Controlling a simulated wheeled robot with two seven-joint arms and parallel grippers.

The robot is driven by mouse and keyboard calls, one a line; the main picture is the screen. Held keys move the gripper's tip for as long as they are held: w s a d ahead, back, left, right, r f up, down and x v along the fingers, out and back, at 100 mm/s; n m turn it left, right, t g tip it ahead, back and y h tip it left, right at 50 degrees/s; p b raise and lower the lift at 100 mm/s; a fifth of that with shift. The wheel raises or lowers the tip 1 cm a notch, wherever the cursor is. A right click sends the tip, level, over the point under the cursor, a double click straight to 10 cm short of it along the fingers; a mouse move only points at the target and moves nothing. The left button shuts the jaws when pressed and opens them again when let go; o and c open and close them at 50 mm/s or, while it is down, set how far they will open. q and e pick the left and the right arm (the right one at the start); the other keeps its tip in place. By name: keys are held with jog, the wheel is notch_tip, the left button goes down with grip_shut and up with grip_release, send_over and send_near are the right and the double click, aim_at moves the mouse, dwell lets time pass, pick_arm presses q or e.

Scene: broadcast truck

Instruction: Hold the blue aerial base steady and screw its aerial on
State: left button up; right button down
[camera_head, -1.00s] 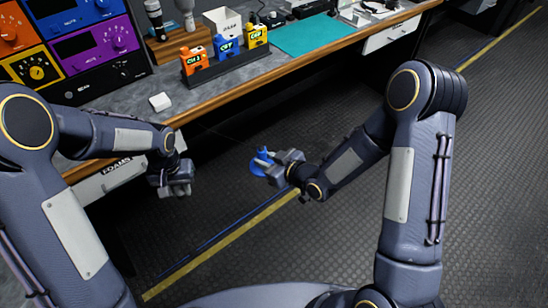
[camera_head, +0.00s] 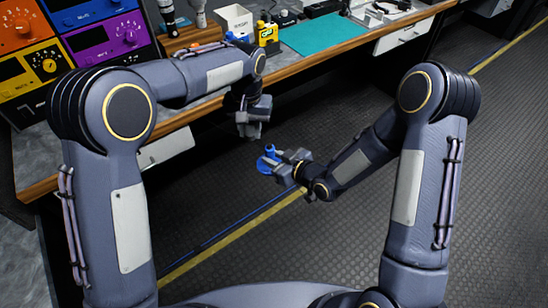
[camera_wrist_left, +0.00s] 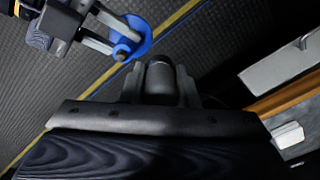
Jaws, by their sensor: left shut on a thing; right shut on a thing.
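The blue aerial base (camera_head: 265,166) is a round disc with a short upright stub. My right gripper (camera_head: 279,162) is shut on it and holds it in the air over the floor. It also shows in the left wrist view (camera_wrist_left: 138,44), at the top left, with the right gripper's fingers across it. My left gripper (camera_head: 248,132) is above and slightly left of the base, apart from it. In the left wrist view it is shut on a dark rounded piece (camera_wrist_left: 160,79), which looks like the aerial's end. The rest of the aerial cannot be made out.
The workbench (camera_head: 180,123) with its wooden edge runs behind my grippers. It carries orange, blue and yellow items, a white box (camera_head: 235,20) and a teal mat (camera_head: 322,33). Coloured equipment panels stand at the left. The patterned floor (camera_head: 345,240) below is open.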

pick_arm(q)
notch_tip(320, 180, up, 3)
send_over(270, 155)
jog(key=w, duration=0.1)
jog(key=shift+w+r+m, duration=0.15)
jog(key=shift+w+m, duration=0.05)
jog(key=shift+m, duration=0.1)
jog(key=shift+f, duration=2)
jog(key=shift+f, duration=0.1)
jog(key=shift+f, duration=0.8)
jog(key=shift+f, duration=0.55)
